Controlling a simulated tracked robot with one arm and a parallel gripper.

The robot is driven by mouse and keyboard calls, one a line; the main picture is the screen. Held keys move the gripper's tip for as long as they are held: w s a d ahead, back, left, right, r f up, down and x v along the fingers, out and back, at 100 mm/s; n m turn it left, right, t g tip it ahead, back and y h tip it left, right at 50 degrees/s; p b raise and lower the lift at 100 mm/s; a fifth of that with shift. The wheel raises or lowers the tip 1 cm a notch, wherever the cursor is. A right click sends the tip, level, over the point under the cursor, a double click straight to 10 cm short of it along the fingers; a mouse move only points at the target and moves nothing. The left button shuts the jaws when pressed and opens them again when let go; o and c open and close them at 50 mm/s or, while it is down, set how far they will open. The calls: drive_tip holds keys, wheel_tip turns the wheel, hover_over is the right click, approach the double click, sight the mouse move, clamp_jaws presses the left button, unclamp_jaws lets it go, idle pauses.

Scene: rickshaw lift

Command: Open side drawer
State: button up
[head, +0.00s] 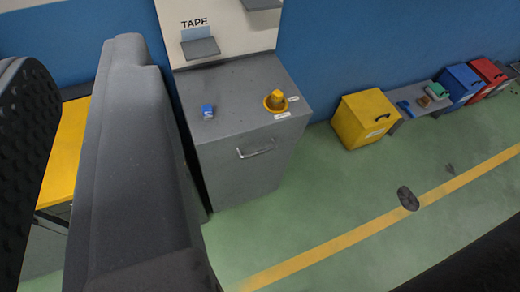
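The grey cabinet (235,175) stands on the green floor against the blue wall, left of centre. A curved metal handle (256,149) is on the upper part of its front face. The front looks flush; no drawer is seen pulled out. I cannot make out a drawer seam. A large grey padded-looking shape (135,160) and a black dimpled shape (25,150) fill the left side, close to the camera. I cannot tell whether either belongs to my gripper. No fingers are clearly seen at the handle, and nothing touches it.
A blue item (208,111) and a yellow knob-like item (276,100) sit on the cabinet top. A TAPE panel (225,20) with small shelves is behind. Yellow (365,118), blue (459,84) and red (488,73) boxes stand at right. Open floor lies in front.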

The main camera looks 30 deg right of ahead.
sight(261, 151)
drive_tip(key=w+d+f+n+h+b, duration=0.1)
drive_tip(key=w+d+f+n+b, duration=0.2)
drive_tip(key=w+d+f, duration=0.45)
drive_tip(key=w+d+f+n+h+b, duration=0.25)
drive_tip(key=w+d+f, duration=0.4)
drive_tip(key=f, duration=0.65)
drive_tip(key=w+d+f+n+h+b, duration=0.1)
drive_tip(key=w+d+f+n+b, duration=0.2)
drive_tip(key=w+f, duration=0.7)
drive_tip(key=s+d+f+n+y+b, duration=0.1)
drive_tip(key=d+f+n+y+b, duration=0.15)
drive_tip(key=f, duration=1.05)
drive_tip(key=d+f+n+y+b, duration=0.1)
drive_tip(key=d+f+n, duration=0.25)
drive_tip(key=f, duration=1.05)
drive_tip(key=s+d+f+n+y+b, duration=0.1)
drive_tip(key=d+f+n+y+b, duration=0.2)
drive_tip(key=f, duration=1)
drive_tip(key=shift+n+h, duration=0.45)
drive_tip(key=shift+h, duration=0.25)
drive_tip(key=x, duration=1.3)
drive_tip(key=shift+a+f+b, duration=0.15)
drive_tip(key=shift+a+b, duration=0.1)
drive_tip(key=shift+b, duration=0.15)
drive_tip(key=shift+w, duration=0.45)
